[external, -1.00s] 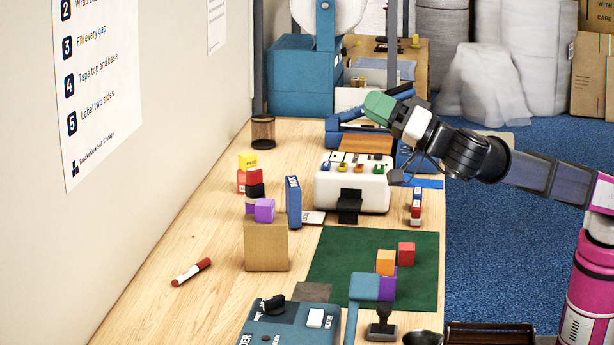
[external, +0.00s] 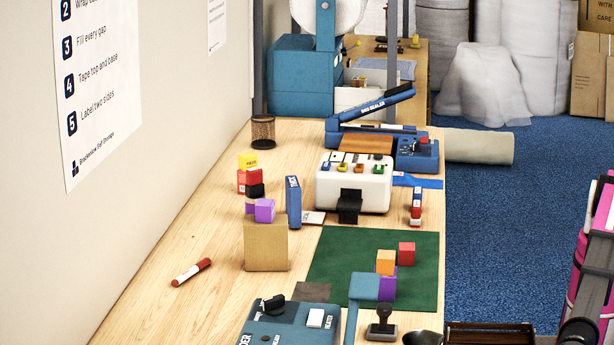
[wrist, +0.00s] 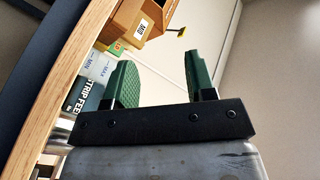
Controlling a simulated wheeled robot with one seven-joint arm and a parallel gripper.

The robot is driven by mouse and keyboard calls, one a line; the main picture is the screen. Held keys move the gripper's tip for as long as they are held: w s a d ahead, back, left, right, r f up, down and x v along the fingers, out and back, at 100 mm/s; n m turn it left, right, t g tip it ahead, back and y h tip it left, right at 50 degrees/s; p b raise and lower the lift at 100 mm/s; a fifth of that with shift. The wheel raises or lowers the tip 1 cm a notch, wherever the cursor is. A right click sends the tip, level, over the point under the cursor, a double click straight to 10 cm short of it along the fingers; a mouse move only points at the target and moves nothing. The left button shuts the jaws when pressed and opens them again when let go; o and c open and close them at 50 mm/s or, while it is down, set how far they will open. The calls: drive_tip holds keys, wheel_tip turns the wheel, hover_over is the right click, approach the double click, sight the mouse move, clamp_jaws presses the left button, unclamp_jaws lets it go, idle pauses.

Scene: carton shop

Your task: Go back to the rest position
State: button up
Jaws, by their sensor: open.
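My gripper (wrist: 160,84) shows in the wrist view with its two green fingers apart and nothing between them. In that view it is beside a wooden table edge (wrist: 58,95), and the picture is tilted. In the external view my gripper is out of sight; only part of my arm shows folded at the right edge, away from the workbench (external: 170,235).
The bench holds a bag sealer (external: 370,145), a white label machine (external: 352,185), a green mat (external: 330,270) with several blocks, a cardboard box (external: 266,245) and a red marker (external: 191,272). Blue carpet (external: 510,220) lies clear between bench and arm.

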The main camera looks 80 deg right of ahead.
drive_tip(key=s+d+f+n+g+y, duration=0.1)
drive_tip(key=s+d+f+g, duration=0.15)
drive_tip(key=f, duration=0.35)
drive_tip(key=s+d+f+n+g, duration=0.1)
drive_tip(key=s+f+g, duration=0.2)
drive_tip(key=f, duration=0.4)
drive_tip(key=w+d+f+n+h, duration=0.1)
drive_tip(key=w+d+f, duration=0.3)
drive_tip(key=w+d, duration=0.55)
drive_tip(key=w+d+f+n+h, duration=0.1)
drive_tip(key=w+d+f, duration=0.3)
drive_tip(key=w+d, duration=0.6)
drive_tip(key=w+d+f+m+g+h, duration=0.1)
drive_tip(key=w+d+f+h, duration=0.2)
drive_tip(key=d, duration=0.9)
drive_tip(key=w+d+f+h, duration=0.1)
drive_tip(key=w+d+f, duration=0.35)
drive_tip(key=d, duration=0.65)
drive_tip(key=s+d+f+m+g+h, duration=0.1)
drive_tip(key=s+d+f+m+h, duration=0.1)
drive_tip(key=d, duration=1.6)
drive_tip(key=s+d+f+m+g+h, duration=0.1)
drive_tip(key=s+d+f+m+h, duration=0.1)
drive_tip(key=d, duration=1.6)
drive_tip(key=s+d+f+m+g+h, duration=0.1)
drive_tip(key=d+f+h, duration=0.3)
drive_tip(key=d, duration=1.3)
drive_tip(key=shift+s+d+m+h, duration=0.4)
drive_tip(key=shift+s+m+h, duration=0.4)
drive_tip(key=shift+s+h, duration=0.1)
